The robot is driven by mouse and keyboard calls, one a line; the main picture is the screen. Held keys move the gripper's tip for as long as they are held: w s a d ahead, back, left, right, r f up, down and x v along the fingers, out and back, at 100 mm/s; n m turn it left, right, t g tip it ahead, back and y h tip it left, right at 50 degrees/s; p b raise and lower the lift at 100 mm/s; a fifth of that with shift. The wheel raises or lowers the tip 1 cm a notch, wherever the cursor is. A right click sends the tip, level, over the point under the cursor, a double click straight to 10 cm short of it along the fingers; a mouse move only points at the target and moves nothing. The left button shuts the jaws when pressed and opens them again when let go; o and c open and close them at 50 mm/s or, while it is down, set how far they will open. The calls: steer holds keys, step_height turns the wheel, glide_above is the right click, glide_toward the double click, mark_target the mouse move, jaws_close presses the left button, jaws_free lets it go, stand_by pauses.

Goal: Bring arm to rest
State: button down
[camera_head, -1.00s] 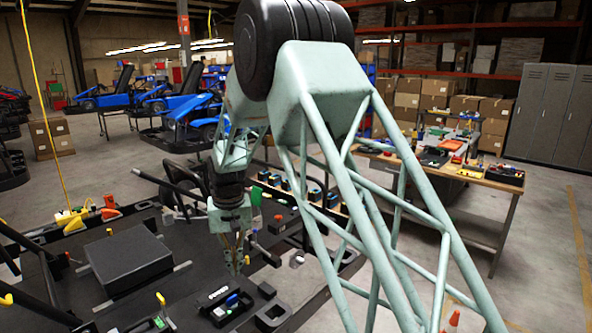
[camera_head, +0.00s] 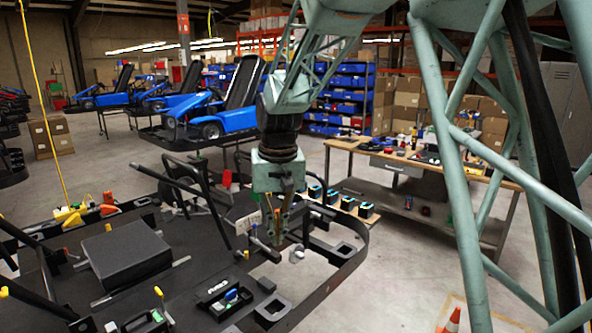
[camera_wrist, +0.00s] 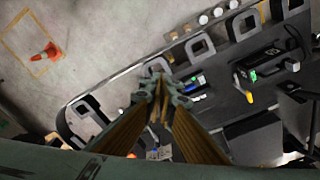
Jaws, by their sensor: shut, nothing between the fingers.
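My gripper (camera_head: 277,238) is shut and empty. In the head view it points down over the far right part of the black kart stand (camera_head: 330,262), in front of a small row of battery-like blocks. In the wrist view the gripper's closed fingers (camera_wrist: 160,75) show at the middle, above the stand's edge. Nothing is held. Whether the fingertips touch anything cannot be told, but they appear to hang above the stand.
A black box (camera_head: 125,255) and a tool tray (camera_head: 222,300) sit on the stand. A workbench (camera_head: 420,172) with tools stands at the right. Blue karts (camera_head: 215,110) stand behind. An orange cone (camera_wrist: 50,50) is on the floor. Open floor lies between stand and bench.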

steer(key=s+d+r+b, duration=0.1)
steer(key=s+d+r, duration=0.2)
steer(key=s+d, duration=0.35)
steer(key=s+d+r+m+t+b, duration=0.1)
steer(key=s+d+r+b, duration=0.15)
steer(key=s+d, duration=0.35)
steer(key=s+d+r, duration=0.4)
steer(key=s+d, duration=0.1)
steer(key=s, duration=0.2)
steer(key=s+d+f+b, duration=0.1)
steer(key=s+d, duration=0.2)
steer(key=s, duration=0.5)
steer(key=s+d+f+m+t+b, duration=0.1)
steer(key=s+d+f+b, duration=0.1)
steer(key=s, duration=0.6)
steer(key=s+d+f+b, duration=0.1)
steer(key=s+d+f, duration=0.1)
steer(key=s, duration=0.6)
steer(key=shift+s+d+f+t+h, duration=0.15)
steer(key=shift+s+d+t+h, duration=0.2)
steer(key=shift+d, duration=0.45)
